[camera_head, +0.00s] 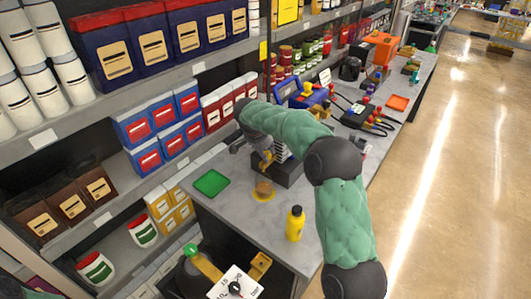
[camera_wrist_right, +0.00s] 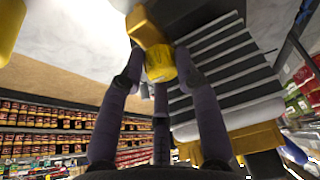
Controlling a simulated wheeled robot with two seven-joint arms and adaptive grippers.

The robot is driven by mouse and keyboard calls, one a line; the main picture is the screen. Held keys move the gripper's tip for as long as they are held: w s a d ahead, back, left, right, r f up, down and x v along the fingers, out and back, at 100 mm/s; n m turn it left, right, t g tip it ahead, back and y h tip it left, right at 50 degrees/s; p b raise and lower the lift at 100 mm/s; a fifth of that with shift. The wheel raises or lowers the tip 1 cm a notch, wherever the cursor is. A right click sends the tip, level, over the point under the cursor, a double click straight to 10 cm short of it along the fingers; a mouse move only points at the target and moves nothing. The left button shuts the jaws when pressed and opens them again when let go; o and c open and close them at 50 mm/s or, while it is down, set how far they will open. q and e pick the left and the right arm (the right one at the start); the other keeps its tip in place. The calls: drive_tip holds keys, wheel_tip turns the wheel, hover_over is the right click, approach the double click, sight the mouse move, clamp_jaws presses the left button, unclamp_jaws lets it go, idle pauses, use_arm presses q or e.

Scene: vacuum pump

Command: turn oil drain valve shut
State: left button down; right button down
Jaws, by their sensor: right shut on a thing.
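The pump (camera_head: 287,171), a dark body with grey fins, stands on the grey bench, partly behind my right arm. Its fins (camera_wrist_right: 225,70) fill the upper right of the wrist view. The yellow drain valve (camera_wrist_right: 160,64) sits by a brass-coloured block at the pump's end. My right gripper (camera_wrist_right: 158,80) is shut on the valve, with fingers on both sides. In the head view the right gripper (camera_head: 262,157) is small and partly hidden by its own wrist. The valve's exact turn angle cannot be told. My left gripper is out of view.
An amber jar (camera_head: 264,190) stands on the bench below the valve. A green tray (camera_head: 211,183) lies to its left and a yellow bottle (camera_head: 295,223) stands in front. Stocked shelves rise behind. An orange tray (camera_head: 397,103) and cables (camera_head: 376,123) lie farther along the bench.

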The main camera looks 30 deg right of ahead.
drive_tip(key=c, duration=1)
unclamp_jaws()
drive_tip(key=shift+w+d+r, duration=0.15)
drive_tip(key=shift+d+r, duration=0.2)
drive_tip(key=shift+r, duration=0.05)
drive_tip(key=shift+o, duration=0.2)
drive_tip(key=shift+f, duration=0.25)
drive_tip(key=shift+a, duration=0.1)
drive_tip(key=v, duration=1.2)
